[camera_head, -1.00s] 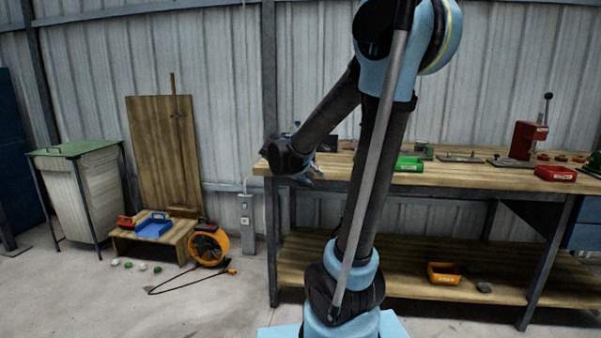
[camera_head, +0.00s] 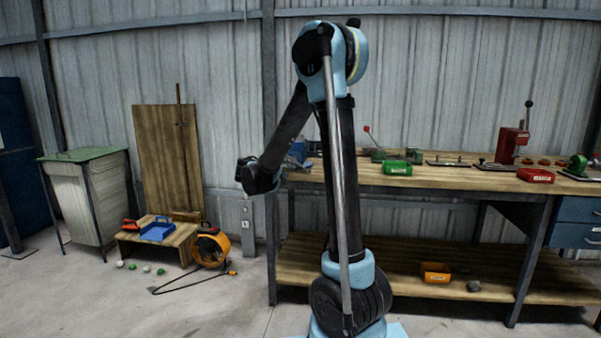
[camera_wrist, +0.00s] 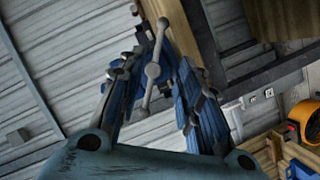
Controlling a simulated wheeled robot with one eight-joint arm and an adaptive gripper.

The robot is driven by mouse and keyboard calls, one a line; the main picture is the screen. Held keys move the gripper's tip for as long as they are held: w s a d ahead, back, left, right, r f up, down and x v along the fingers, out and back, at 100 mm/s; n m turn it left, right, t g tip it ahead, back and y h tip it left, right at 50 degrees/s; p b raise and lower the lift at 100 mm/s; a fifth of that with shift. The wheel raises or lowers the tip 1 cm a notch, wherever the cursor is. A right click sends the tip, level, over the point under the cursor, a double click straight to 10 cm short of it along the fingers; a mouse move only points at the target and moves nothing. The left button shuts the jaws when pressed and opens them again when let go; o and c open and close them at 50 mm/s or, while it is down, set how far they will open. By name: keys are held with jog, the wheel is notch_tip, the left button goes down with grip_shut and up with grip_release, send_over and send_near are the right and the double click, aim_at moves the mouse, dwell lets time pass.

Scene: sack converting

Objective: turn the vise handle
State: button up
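The blue vise (camera_head: 298,151) sits at the left end of the workbench (camera_head: 420,179), partly hidden by my arm. In the wrist view the blue vise body (camera_wrist: 146,38) is ahead of my gripper (camera_wrist: 156,72). Its handle (camera_wrist: 152,70), a grey bar with a ball at each end and a round hub, stands slightly tilted between my two fingers. The fingers are spread, with visible gaps to the bar on both sides. In the head view my gripper (camera_head: 276,174) is just off the bench's left end; its fingers are hard to make out.
A green bin (camera_head: 397,168), a red bin (camera_head: 535,175) and a red press (camera_head: 511,142) stand along the bench.

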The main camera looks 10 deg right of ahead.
aim_at(302, 168)
jog(key=x, duration=1.4)
jog(key=shift+w, duration=0.2)
grip_shut()
